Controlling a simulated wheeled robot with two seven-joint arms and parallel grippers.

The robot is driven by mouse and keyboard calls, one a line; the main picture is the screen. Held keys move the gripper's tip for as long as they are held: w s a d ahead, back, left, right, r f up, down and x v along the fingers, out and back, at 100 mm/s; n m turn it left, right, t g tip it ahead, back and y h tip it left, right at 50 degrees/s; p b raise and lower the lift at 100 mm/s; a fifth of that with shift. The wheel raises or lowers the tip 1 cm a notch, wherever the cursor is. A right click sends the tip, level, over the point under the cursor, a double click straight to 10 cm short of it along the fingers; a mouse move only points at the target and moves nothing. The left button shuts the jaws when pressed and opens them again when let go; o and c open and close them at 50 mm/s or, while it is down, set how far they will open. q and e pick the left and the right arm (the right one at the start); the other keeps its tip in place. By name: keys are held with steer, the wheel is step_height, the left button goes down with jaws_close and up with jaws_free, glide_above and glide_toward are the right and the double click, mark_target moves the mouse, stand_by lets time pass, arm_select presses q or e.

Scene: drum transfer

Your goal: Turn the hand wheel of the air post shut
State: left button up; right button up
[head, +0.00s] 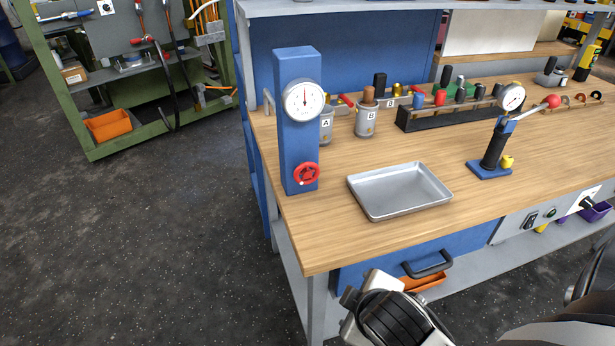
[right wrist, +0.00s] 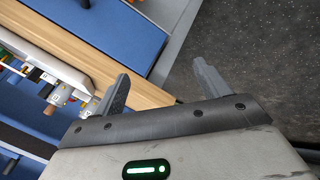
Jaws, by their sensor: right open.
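The air post (head: 297,140) is a blue upright column at the left end of the wooden workbench. Its red hand wheel (head: 306,174) is low on the front face. A round white gauge (head: 304,99) sits above, its needle pointing about straight up. The wheel is not visible in the right wrist view. My right gripper (right wrist: 160,74) has its two fingers spread apart with nothing between them. Part of my right arm shows at the bottom of the head view, below the bench's front edge and well away from the wheel. My left gripper is not in view.
A metal tray (head: 400,190) lies right of the post. Canisters A (head: 326,125) and B (head: 368,118) stand behind it. A blue-based lever device with a gauge (head: 491,160) stands farther right. A black drawer handle (head: 428,264) juts from the bench front. The floor at left is clear.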

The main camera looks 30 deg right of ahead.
mark_target(308, 176)
steer(key=w+r+n+t, duration=0.2)
steer(key=w+n+t, duration=0.1)
steer(key=n, duration=0.6)
steer(key=w+d+r+n+t+h, duration=0.1)
steer(key=w+r+n+t, duration=0.2)
steer(key=n, duration=0.6)
steer(key=w+r+n+t, duration=0.3)
steer(key=n+t, duration=0.1)
steer(key=n, duration=0.5)
steer(key=shift+w+d+r+t, duration=0.2)
steer(key=shift+w+d+t, duration=0.05)
steer(key=shift+w+t, duration=0.15)
steer(key=shift+w+a+n, duration=0.1)
steer(key=shift+w+n, duration=0.15)
steer(key=shift+n, duration=0.15)
steer(key=p+x, duration=0.2)
steer(key=x, duration=1.3)
steer(key=shift+w+r, duration=0.1)
steer(key=shift+w, duration=0.1)
steer(key=c, duration=1)
